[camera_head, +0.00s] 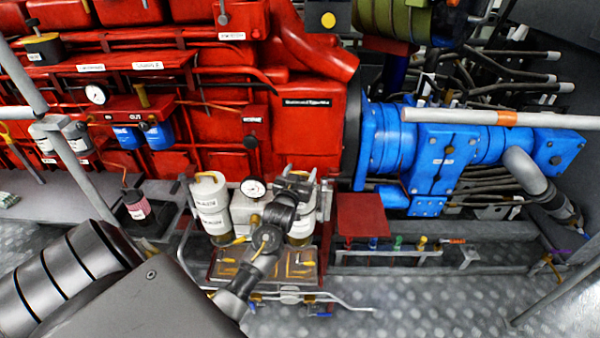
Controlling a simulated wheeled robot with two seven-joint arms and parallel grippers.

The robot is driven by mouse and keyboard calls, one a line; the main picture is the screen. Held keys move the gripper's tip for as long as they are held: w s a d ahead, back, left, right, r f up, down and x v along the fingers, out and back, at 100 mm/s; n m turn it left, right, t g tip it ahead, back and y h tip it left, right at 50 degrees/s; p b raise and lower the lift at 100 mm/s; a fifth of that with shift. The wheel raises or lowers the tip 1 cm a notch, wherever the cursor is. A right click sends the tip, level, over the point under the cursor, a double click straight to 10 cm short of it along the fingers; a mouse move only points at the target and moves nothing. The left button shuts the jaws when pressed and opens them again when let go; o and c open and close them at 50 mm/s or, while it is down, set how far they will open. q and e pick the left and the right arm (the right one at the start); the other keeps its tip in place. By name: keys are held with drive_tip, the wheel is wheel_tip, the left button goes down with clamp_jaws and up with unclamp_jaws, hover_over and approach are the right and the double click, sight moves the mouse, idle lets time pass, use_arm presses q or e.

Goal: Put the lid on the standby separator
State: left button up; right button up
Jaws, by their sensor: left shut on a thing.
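Two cream separator housings stand side by side on a stand in front of the red engine. The left housing (210,208) wears a pale lid (206,179) and a label. The right housing (302,228) is partly hidden behind my left gripper and wrist. I cannot read which one is the standby separator. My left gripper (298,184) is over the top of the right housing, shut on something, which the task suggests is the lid. The held thing is mostly hidden, and I cannot tell whether it touches the housing. My right gripper is out of view.
A pressure gauge (253,189) sits between the housings. A tray (275,268) with yellow-handled parts lies below, behind a bent rail (345,304). A red plate (362,215) and coloured valve handles are to the right. The floor (440,300) at lower right is clear.

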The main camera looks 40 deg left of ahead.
use_arm(q)
drive_tip(key=shift+f, duration=0.35)
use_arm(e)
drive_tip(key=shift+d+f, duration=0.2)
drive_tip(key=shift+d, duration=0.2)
use_arm(q)
drive_tip(key=shift+f+b, duration=0.25)
drive_tip(key=shift+b, duration=0.05)
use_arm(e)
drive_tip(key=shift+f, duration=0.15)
use_arm(q)
drive_tip(key=o, duration=1.6)
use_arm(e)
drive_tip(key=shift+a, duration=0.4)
